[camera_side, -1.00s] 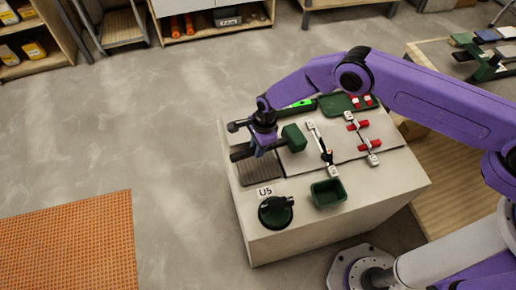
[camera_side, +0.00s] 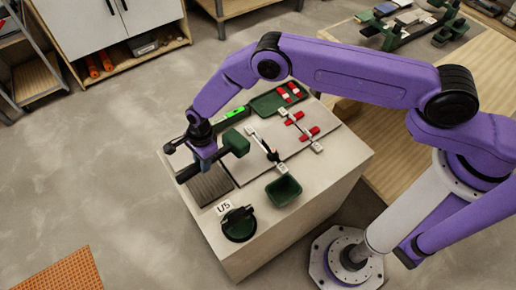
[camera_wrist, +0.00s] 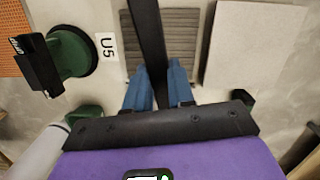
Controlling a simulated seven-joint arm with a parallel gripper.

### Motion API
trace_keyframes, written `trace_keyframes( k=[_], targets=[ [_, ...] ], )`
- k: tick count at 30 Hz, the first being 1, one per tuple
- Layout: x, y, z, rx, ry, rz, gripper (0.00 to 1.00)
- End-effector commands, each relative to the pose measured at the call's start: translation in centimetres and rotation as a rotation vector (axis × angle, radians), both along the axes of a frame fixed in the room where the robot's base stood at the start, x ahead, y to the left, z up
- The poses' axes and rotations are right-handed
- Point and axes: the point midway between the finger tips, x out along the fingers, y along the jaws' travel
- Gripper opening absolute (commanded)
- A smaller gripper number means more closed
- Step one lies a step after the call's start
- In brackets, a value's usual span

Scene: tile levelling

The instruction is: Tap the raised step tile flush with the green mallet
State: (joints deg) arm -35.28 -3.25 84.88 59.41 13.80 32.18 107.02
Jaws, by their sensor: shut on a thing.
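My gripper (camera_wrist: 158,90) is shut on the dark handle of the green mallet (camera_side: 235,142). The handle (camera_wrist: 147,35) runs between my blue fingertips in the wrist view. In the side view the mallet's green head hangs to the right of my gripper (camera_side: 204,160), over or near the left edge of the pale tile (camera_side: 258,150). I cannot tell whether it touches. Another pale tile (camera_side: 315,140) lies to the right. Which tile is raised does not show clearly. A pale tile also shows in the wrist view (camera_wrist: 252,45), right of the handle.
A grey ridged patch (camera_side: 212,187) lies below my gripper. A green-black round tool (camera_side: 238,224), a U5 label (camera_side: 223,208) and a green bin (camera_side: 283,191) stand near the front. White-and-red clips (camera_side: 308,134) line the joints. A level (camera_side: 233,114) and green tray (camera_side: 268,105) lie behind.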

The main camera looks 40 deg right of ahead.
Motion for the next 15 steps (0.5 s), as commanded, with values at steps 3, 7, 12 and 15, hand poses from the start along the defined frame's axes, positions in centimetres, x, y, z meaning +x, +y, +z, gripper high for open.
trace_keyframes(
  k=[3, 7, 12, 15],
  targets=[
    [0.05, 0.04, 0.07, 0.0, -0.001, 0.001, 0.0],
    [0.05, 0.04, 0.07, 0.0, -0.001, 0.001, 0.0],
    [-0.01, 0.06, 0.13, 0.001, -0.001, 0.001, 0.0],
    [-0.47, 0.15, 0.5, 0.0, 0.001, 0.002, 0.0]
  ],
)
